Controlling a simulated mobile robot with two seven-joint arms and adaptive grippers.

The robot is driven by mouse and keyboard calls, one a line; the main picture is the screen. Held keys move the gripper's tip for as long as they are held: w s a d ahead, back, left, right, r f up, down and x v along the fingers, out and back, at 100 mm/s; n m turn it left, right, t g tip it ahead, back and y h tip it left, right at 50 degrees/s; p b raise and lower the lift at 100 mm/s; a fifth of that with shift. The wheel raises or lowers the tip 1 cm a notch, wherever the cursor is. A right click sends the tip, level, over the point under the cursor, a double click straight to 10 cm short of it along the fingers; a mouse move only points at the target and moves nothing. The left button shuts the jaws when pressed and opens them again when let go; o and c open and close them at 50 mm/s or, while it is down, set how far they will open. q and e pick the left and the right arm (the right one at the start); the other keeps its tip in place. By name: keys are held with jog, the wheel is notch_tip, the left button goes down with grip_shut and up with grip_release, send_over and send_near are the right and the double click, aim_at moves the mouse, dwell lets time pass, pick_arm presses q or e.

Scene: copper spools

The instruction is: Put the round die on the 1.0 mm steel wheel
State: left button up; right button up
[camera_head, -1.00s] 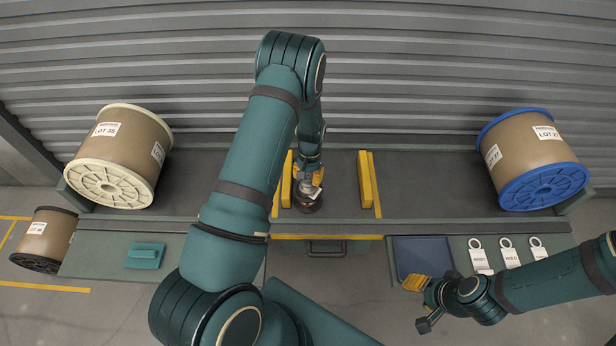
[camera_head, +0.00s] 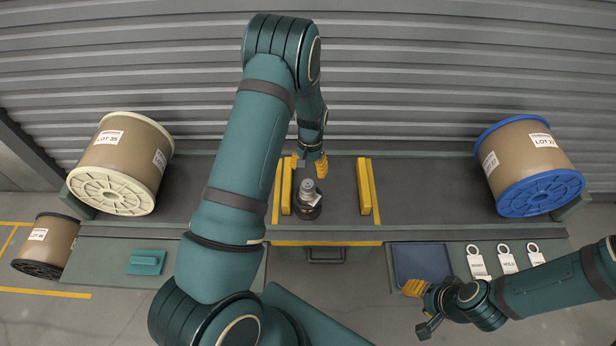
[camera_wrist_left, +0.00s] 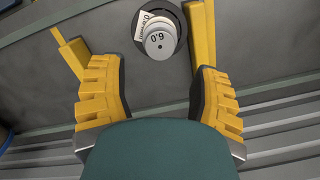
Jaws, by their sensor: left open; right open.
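A small grey round die (camera_head: 308,187) sits upright on a dark wheel (camera_head: 306,212) with a white label, between two yellow rails. In the left wrist view the die (camera_wrist_left: 160,42) shows a number like 6.0, possibly 0.9 upside down. The dark wheel (camera_wrist_left: 176,18) shows around it, its label partly hidden and too small to read surely. My left gripper (camera_head: 308,166) is open and empty, just behind the die and apart from it; its fingers frame the left wrist view (camera_wrist_left: 157,78). My right gripper (camera_head: 422,304) is open and empty at the front right, over the blue tray's edge.
The yellow rails (camera_head: 286,190) (camera_head: 365,186) flank the wheel. Large spools stand at left (camera_head: 120,165) and right (camera_head: 530,165); a smaller one (camera_head: 45,247) is lower left. A blue tray (camera_head: 420,262), several white tags (camera_head: 508,260) and a teal block (camera_head: 147,262) lie in front.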

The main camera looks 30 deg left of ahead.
aim_at(309, 182)
pick_arm(q)
notch_tip(309, 182, up, 4)
jog(key=s+d+f+t+h, duration=0.1)
jog(key=s+d+f+h, duration=0.1)
jog(key=s+d, duration=0.7)
jog(key=s+d+f+t+h, duration=0.1)
jog(key=s+d+f, duration=0.1)
jog(key=s+d, duration=0.7)
jog(key=d, duration=0.4)
jog(key=shift+s+d+t+h+p, duration=0.15)
jog(key=shift+s+t+h+p, duration=0.15)
jog(key=shift+t+h, duration=0.1)
